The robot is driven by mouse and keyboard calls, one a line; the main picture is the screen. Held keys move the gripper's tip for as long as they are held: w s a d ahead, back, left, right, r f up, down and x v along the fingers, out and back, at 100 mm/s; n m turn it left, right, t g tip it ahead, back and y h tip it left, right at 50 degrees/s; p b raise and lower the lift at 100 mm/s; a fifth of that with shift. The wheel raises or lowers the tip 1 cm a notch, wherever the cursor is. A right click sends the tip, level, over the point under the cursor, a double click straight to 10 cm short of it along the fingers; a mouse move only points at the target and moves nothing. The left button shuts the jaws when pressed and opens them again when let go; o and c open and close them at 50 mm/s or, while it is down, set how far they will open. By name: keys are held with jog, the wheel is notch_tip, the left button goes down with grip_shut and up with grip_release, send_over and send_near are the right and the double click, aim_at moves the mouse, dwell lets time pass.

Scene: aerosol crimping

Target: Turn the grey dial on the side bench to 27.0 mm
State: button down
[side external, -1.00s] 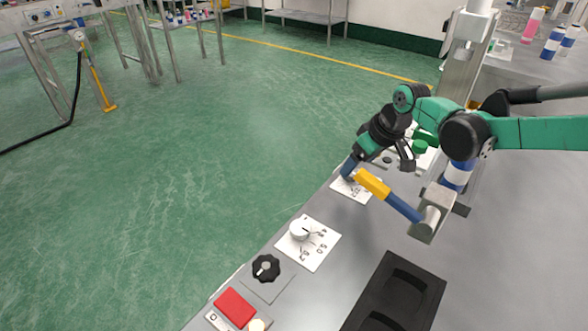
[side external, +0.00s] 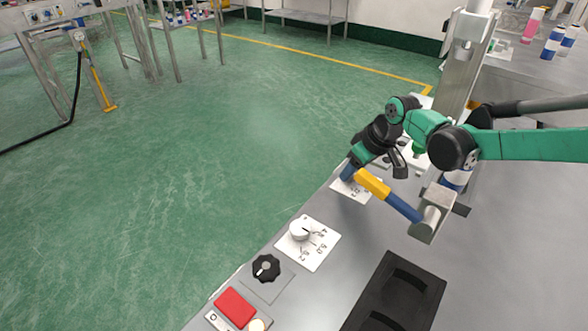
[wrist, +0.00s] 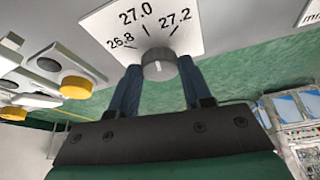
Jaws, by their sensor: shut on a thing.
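The grey dial (wrist: 159,62) sits on a white scale plate (wrist: 185,12) marked 26.8, 27.0 and 27.2, seen in the wrist view. My gripper (wrist: 159,72) has its two blue fingers on either side of the dial, shut on it. A small light line shows on the dial's face, below the marks; I cannot tell exactly which value it points at. In the side external view, my gripper (side external: 347,172) reaches down to the scale plate (side external: 354,190) near the bench's left edge; the dial there is hidden by the fingers.
Nearer the camera are a white dial (side external: 299,230), a black knob (side external: 266,267), a red button (side external: 235,306) and a black tray (side external: 425,285). A green part (side external: 418,152) is partly hidden behind my wrist.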

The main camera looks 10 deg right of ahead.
jog(key=shift+n+y, duration=0.4)
jog(key=shift+n, duration=0.8)
jog(key=shift+c, duration=1.9)
grip_release()
jog(key=shift+r, duration=0.1)
jog(key=shift+v, duration=2.7)
jog(key=shift+w, duration=0.1)
jog(key=shift+d+r, duration=0.1)
